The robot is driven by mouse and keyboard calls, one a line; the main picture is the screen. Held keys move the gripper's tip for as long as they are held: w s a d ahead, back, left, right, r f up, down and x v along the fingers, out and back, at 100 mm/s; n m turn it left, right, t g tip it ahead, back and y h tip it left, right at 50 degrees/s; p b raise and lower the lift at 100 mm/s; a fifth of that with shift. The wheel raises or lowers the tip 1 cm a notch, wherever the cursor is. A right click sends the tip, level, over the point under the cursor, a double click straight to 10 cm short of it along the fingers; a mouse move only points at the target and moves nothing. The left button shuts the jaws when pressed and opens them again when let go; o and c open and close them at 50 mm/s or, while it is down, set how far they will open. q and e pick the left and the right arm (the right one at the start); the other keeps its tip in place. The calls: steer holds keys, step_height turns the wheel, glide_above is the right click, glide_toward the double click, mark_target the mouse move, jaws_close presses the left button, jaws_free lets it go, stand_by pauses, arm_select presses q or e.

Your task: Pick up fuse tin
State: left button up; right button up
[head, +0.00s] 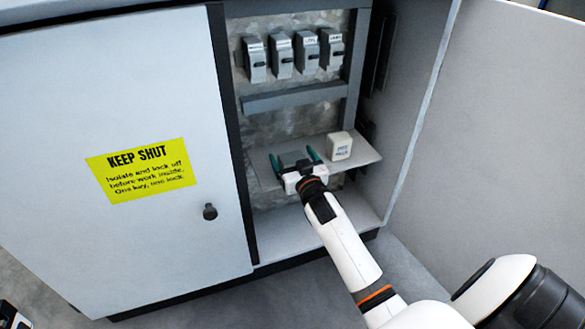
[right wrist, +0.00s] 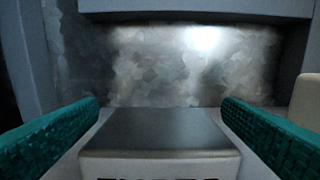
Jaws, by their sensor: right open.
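The fuse tin (right wrist: 155,132) is a box with a dark grey lid and a paler front, standing on the cabinet shelf. Dark lettering on its front is cut off by the lower edge of the right wrist view. My right gripper (head: 295,159) is open at the shelf in the head view, where it largely hides the tin. In the right wrist view its two green fingers (right wrist: 160,128) stand on either side of the tin, with a gap visible beside each.
A cream box (head: 339,146) with small lettering stands on the shelf (head: 362,157) just right of my right gripper. Several grey switches (head: 307,51) line the back panel above a grey rail (head: 295,97). The left door (head: 110,240) carries a yellow "KEEP SHUT" sign (head: 141,171).

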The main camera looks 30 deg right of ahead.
steer(key=shift+x, duration=1.1)
steer(key=c, duration=1.1)
steer(key=shift+r, duration=0.1)
steer(key=shift+c, duration=0.2)
